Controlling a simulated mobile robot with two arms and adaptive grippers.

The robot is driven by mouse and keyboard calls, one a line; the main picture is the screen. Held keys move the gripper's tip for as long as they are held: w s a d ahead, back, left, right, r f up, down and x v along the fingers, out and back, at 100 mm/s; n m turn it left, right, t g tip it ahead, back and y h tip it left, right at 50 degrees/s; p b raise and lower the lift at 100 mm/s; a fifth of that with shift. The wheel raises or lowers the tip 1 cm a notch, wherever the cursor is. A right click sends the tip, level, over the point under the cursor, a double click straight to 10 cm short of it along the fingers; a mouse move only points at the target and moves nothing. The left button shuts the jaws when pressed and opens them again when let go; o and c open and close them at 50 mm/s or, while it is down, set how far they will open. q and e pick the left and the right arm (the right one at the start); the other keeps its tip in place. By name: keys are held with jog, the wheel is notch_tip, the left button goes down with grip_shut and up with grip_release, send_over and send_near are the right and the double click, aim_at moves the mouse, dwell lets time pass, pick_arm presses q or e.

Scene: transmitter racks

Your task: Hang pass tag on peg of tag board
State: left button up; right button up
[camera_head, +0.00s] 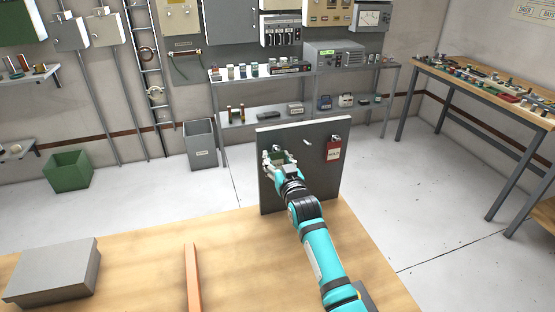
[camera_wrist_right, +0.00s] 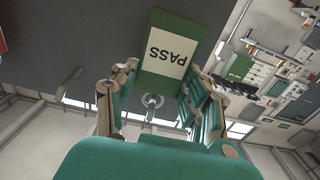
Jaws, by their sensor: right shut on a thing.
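The pass tag (camera_wrist_right: 168,55) is green with a white "PASS" label, upside down in the wrist view. My right gripper (camera_head: 280,160) is shut on the tag, in front of the left part of the grey tag board (camera_head: 318,180). In the wrist view the tag sits between the fingers of my right gripper (camera_wrist_right: 160,92). A round metal piece (camera_wrist_right: 152,101) shows by the tag's end; I cannot tell whether it is a peg through the tag. A bare peg (camera_head: 308,142) sticks out mid-board. My left gripper is not in view.
A red tag (camera_head: 333,149) hangs at the board's right. The board stands on the wooden table (camera_head: 230,245). A grey box (camera_head: 55,272) and an orange bar (camera_head: 192,275) lie to the left. The table between the box and bar is clear.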

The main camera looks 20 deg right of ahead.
jog(key=o, duration=1.2)
